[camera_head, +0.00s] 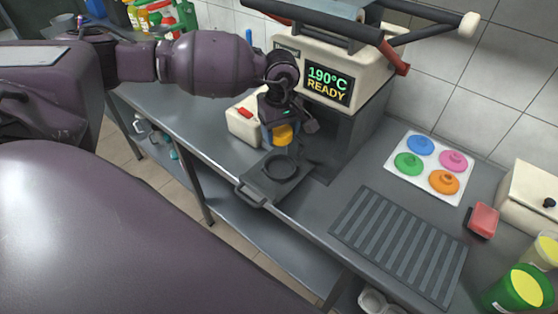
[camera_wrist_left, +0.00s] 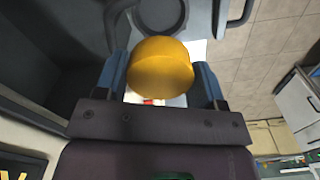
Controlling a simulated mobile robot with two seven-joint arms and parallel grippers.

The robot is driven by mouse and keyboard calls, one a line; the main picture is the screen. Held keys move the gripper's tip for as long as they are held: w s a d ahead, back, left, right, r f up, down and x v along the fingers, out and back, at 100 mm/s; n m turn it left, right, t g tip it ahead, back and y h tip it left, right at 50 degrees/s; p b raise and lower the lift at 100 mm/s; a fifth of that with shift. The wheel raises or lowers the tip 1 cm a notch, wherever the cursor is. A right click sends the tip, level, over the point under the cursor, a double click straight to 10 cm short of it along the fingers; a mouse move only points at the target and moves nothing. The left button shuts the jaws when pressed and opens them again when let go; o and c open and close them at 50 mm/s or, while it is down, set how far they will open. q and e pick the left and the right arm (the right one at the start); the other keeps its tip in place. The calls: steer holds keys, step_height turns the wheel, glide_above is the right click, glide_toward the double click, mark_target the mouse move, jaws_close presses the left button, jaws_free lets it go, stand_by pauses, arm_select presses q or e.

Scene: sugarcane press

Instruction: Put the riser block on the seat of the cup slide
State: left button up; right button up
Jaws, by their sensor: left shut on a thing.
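My left gripper (camera_head: 281,134) is shut on the yellow-orange riser block (camera_head: 283,136), a short round cylinder. In the left wrist view the block (camera_wrist_left: 160,66) sits between the two blue fingers. The dark cup slide (camera_head: 257,184) lies on the counter in front of the press, with its looped handle toward the counter's front edge. Its round ringed seat (camera_head: 280,170) looks empty. The block hangs above and just behind the seat in the head view, apart from it. The seat also shows in part at the top of the left wrist view (camera_wrist_left: 161,14). My right gripper is out of view.
The cream press (camera_head: 312,57) with its "190°C READY" display stands right behind the slide. A white box with a red top piece (camera_head: 244,113) is left of the gripper. A ribbed grey mat (camera_head: 400,243) and a tray of coloured lids (camera_head: 430,167) lie to the right.

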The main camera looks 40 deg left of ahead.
arm_select(q)
step_height(320, 180, down, 5)
steer(key=shift+f, duration=0.2)
step_height(320, 180, down, 3)
steer(key=shift+a+f, duration=0.1)
steer(key=shift+f, duration=0.4)
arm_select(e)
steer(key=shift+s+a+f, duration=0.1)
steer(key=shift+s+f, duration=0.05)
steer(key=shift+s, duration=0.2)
arm_select(q)
steer(key=shift+f, duration=0.45)
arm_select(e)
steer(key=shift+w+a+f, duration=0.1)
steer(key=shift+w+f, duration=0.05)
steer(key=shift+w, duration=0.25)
arm_select(q)
steer(key=shift+f+b, duration=0.2)
steer(key=shift+b, duration=0.2)
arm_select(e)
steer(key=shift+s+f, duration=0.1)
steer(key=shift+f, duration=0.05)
